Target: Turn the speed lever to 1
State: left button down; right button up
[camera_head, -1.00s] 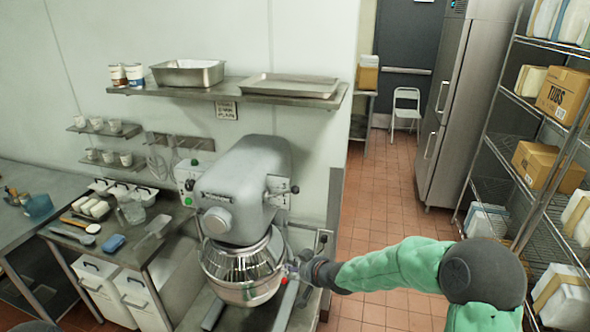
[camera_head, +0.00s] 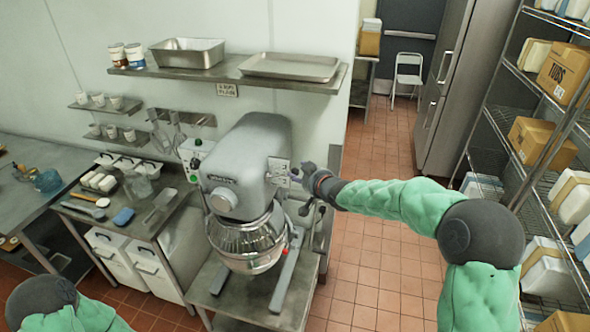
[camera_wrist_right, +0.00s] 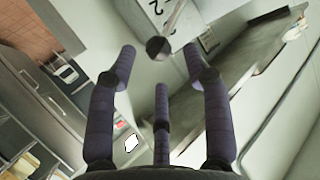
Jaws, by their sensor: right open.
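The grey stand mixer (camera_head: 252,150) has a pale numbered plate (camera_head: 279,170) on its right side. In the right wrist view, the speed lever's dark ball knob (camera_wrist_right: 158,48) sits on a thin rod in front of the plate (camera_wrist_right: 160,9), where a 2 is readable. My right gripper (camera_head: 302,174) is beside the plate. Its purple fingers are spread open, with the knob in line with the gap near their tips; I see no grip on it. In the head view the gripper hides the lever, so its setting cannot be told. My left gripper is out of view.
The mixer bowl (camera_head: 247,243) hangs below the head, over a steel table (camera_head: 240,300). A wall shelf (camera_head: 215,75) with trays is above and behind. A wire rack (camera_head: 515,185) with boxes stands at the right. The tiled floor (camera_head: 368,235) between is clear.

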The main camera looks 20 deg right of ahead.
aim_at(297, 171)
jog(key=shift+p+x, duration=0.45)
jog(key=shift+x, duration=2.05)
